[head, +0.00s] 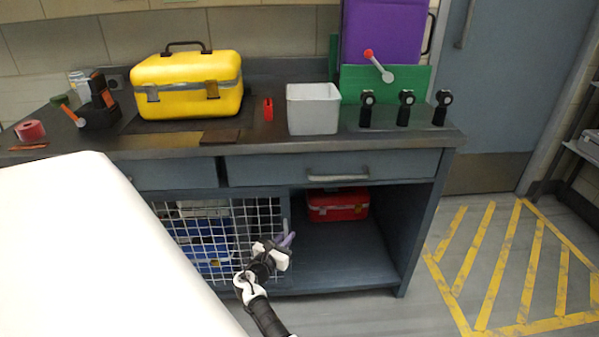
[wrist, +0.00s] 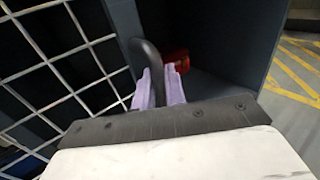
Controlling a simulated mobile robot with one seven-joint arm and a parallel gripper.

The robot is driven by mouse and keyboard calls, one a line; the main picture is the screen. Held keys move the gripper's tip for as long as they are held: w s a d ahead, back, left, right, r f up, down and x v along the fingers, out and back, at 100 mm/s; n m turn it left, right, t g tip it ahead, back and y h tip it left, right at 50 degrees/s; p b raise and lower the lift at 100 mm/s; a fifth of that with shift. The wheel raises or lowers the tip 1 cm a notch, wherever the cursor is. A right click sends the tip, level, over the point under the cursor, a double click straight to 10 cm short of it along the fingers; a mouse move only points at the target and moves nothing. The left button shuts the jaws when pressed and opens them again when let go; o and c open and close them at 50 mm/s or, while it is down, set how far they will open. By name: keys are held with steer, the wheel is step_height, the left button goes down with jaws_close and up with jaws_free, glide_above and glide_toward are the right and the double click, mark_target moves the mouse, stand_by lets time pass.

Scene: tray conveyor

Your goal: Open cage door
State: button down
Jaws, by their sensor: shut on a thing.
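The cage door (head: 212,240) is a white wire grid in the lower left bay of the workbench. It looks shut or nearly so; I cannot tell exactly. In the wrist view the grid (wrist: 62,75) fills the left side. A dark curved handle (wrist: 147,58) stands at the door's right edge. My gripper (head: 288,240) is at that edge, and its purple fingers (wrist: 159,88) are closed around the handle. The fingers hide the handle's lower part.
Behind the grid is a blue case (head: 205,243). A red toolbox (head: 338,205) sits in the open bay to the right. A drawer (head: 333,167) with a bar handle is above that bay. A white surface (head: 90,240) covers the lower left. The floor at right is clear.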

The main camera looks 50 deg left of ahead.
steer(key=shift+s+a, duration=0.2)
steer(key=c, duration=1.8)
jaws_free()
steer(key=shift+p+v, duration=3.8)
steer(key=shift+v, duration=3.05)
